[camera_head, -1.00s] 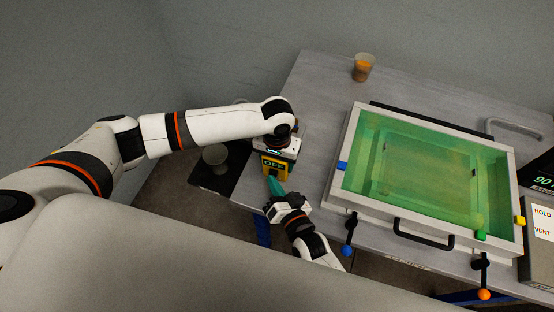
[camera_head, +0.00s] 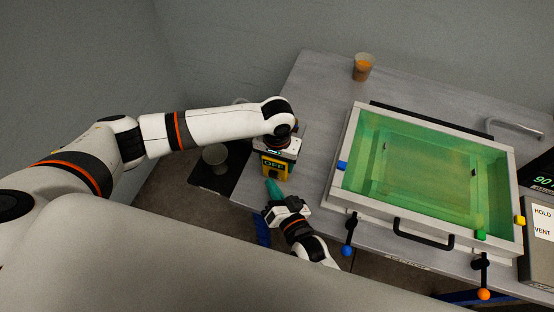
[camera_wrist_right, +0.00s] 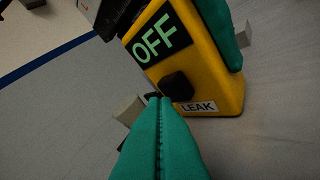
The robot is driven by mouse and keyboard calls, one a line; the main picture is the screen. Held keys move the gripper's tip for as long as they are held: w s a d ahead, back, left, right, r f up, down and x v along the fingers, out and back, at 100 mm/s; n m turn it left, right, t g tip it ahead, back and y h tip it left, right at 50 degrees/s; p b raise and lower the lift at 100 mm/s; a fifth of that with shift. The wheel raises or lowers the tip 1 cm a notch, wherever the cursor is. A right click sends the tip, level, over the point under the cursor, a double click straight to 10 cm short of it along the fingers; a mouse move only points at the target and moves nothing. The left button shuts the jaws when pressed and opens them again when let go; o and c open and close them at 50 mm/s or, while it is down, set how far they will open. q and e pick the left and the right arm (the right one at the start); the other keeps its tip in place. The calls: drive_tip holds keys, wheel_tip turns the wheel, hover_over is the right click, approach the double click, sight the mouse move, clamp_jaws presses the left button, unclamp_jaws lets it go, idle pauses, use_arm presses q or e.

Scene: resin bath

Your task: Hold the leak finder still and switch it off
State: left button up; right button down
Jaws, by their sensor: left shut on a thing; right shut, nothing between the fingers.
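The leak finder (camera_head: 275,168) is a yellow box near the table's left front edge. Its dark panel reads OFF in green letters in both views, and the right wrist view shows a LEAK label on the box (camera_wrist_right: 228,92). A black knob (camera_wrist_right: 177,86) sticks out of its face. My left gripper (camera_head: 283,149) is shut on the leak finder from above; one of its green fingers (camera_wrist_right: 222,32) lies along the box's side. My right gripper (camera_head: 270,184) is shut and empty, its green fingertips (camera_wrist_right: 158,100) just below the knob. I cannot tell whether they touch it.
A green-filled bath (camera_head: 347,192) with a pale rim and front handle takes up the table's right part. An orange-filled cup (camera_head: 364,67) stands at the back. Grey boxes (camera_head: 538,232) stand at the far right. Bare table lies between leak finder and bath.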

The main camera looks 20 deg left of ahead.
drive_tip(key=s, duration=0.5)
drive_tip(key=shift+s, duration=0.3)
use_arm(q)
drive_tip(key=o, duration=1.2)
drive_tip(key=shift+c, duration=0.2)
drive_tip(key=shift+r, duration=0.1)
